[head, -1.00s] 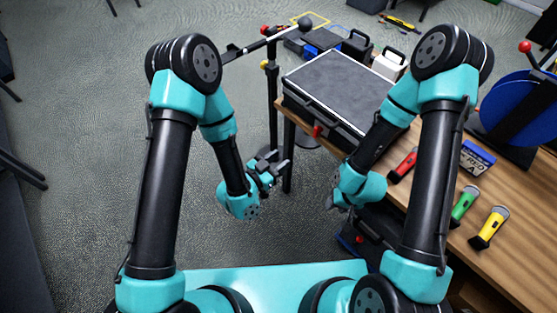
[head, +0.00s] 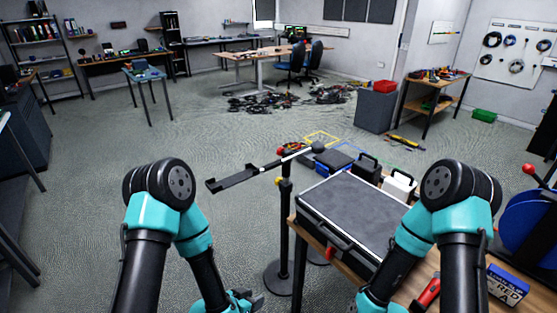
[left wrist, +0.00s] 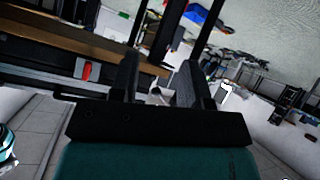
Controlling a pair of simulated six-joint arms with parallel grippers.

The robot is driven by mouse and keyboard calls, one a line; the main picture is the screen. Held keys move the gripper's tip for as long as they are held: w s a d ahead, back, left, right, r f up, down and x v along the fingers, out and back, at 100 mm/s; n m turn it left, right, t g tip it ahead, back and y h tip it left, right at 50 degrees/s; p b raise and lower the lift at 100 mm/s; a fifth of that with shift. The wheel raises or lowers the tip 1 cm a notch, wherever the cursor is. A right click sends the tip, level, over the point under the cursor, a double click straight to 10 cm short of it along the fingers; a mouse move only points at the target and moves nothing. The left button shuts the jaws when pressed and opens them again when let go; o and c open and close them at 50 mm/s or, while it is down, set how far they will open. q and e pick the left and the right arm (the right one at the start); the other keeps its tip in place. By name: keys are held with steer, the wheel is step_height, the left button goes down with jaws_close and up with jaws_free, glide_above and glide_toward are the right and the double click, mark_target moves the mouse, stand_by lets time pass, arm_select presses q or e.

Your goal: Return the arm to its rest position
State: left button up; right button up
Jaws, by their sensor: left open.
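My two teal and black arms show in the lower part of the head view, both folded with the elbows up. My left gripper (head: 250,298) is at the bottom edge of the head view, partly cut off, in front of the table's left side. In the left wrist view its two dark fingers (left wrist: 158,88) stand apart with nothing seen between them. My right gripper is out of the head view; only its arm shows, at the table's near side.
Open grey floor (head: 90,200) lies at left.

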arm_select(q)
steer(key=s+a+f+n+g+y, duration=0.4)
steer(key=s+a+n+g, duration=0.3)
steer(key=s+a, duration=0.4)
steer(key=a+f, duration=0.1)
steer(key=a, duration=0.2)
steer(key=shift+a+f+n, duration=0.15)
steer(key=shift+n, duration=0.15)
steer(key=shift+w, duration=0.15)
stand_by(0.3)
